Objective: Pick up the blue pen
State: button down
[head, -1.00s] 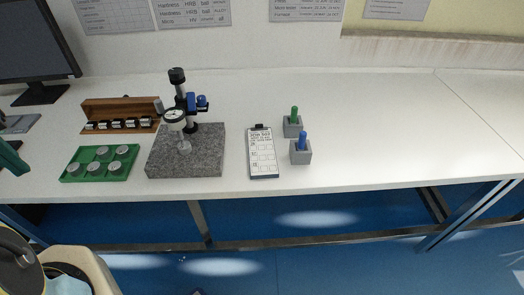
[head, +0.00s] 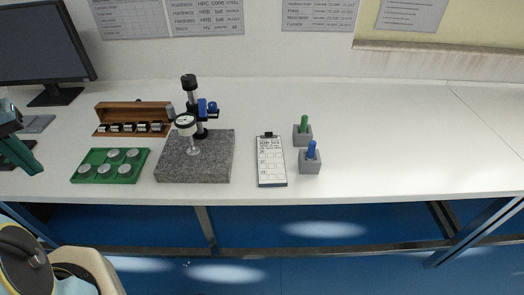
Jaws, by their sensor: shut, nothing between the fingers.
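The blue pen (head: 312,149) stands upright in a small grey block holder (head: 310,167) on the white table, right of the middle in the head view. Only its upper part shows; its lower end is hidden in the holder. My gripper is not in view, so its distance from the pen cannot be seen.
A green pen (head: 304,122) stands in a similar holder (head: 302,140) just behind. A clipboard (head: 271,182) lies to the left, then a granite base (head: 221,165) with a dial gauge stand (head: 201,128). A green tray (head: 110,179) lies further left. The white table (head: 420,150) is clear to the right.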

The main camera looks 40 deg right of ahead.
aim_at(312, 143)
jog(key=k+l, duration=0.3)
jog(key=l, duration=0.15)
jog(key=k+l, duration=0.25)
jog(key=l, duration=0.2)
jog(key=k+l, duration=0.3)
jog(key=l, duration=0.15)
